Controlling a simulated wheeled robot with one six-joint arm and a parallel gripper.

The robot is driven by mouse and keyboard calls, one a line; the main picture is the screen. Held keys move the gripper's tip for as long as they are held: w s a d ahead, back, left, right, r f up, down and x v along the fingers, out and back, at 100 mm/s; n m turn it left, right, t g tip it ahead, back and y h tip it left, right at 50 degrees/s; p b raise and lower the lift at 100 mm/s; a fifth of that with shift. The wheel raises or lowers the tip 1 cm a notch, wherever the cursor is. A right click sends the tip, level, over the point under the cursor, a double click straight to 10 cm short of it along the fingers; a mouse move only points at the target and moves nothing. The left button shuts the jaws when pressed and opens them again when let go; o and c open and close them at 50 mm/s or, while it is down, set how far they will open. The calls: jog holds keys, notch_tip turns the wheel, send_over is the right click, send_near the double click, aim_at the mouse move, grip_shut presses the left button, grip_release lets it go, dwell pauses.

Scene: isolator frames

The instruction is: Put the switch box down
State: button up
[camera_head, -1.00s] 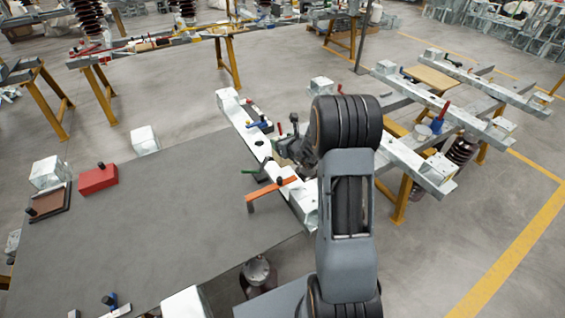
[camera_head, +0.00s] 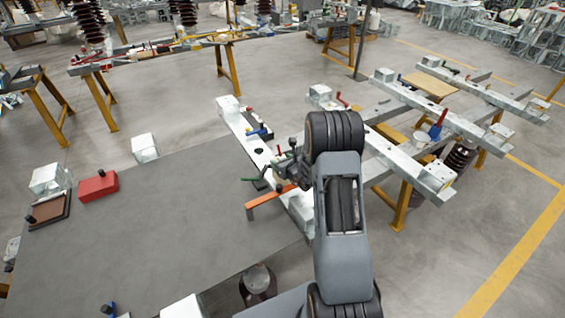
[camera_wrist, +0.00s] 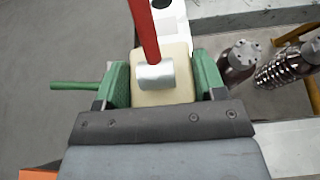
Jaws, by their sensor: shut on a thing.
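My gripper (camera_wrist: 162,80) is shut on the switch box (camera_wrist: 182,88) in the wrist view. The box is cream, with a silver cylinder and a red handle rising from its top. The green fingers press on its left and right sides. Its underside is hidden, so I cannot tell whether it touches the surface below. In the head view my gripper (camera_head: 281,172) is over the long white beam (camera_head: 234,118) at the right edge of the grey table, and my arm hides part of it.
The grey table (camera_head: 160,220) is largely clear in its middle. A red box (camera_head: 97,187) and white blocks are at its left. An orange bar (camera_head: 270,197) lies near my gripper. A blue-handled part (camera_head: 258,131) is farther up the beam. Frames with beams stand to the right.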

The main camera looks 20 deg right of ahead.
jog(key=shift+f+b, duration=0.55)
jog(key=shift+b, duration=0.25)
jog(key=o, duration=1.3)
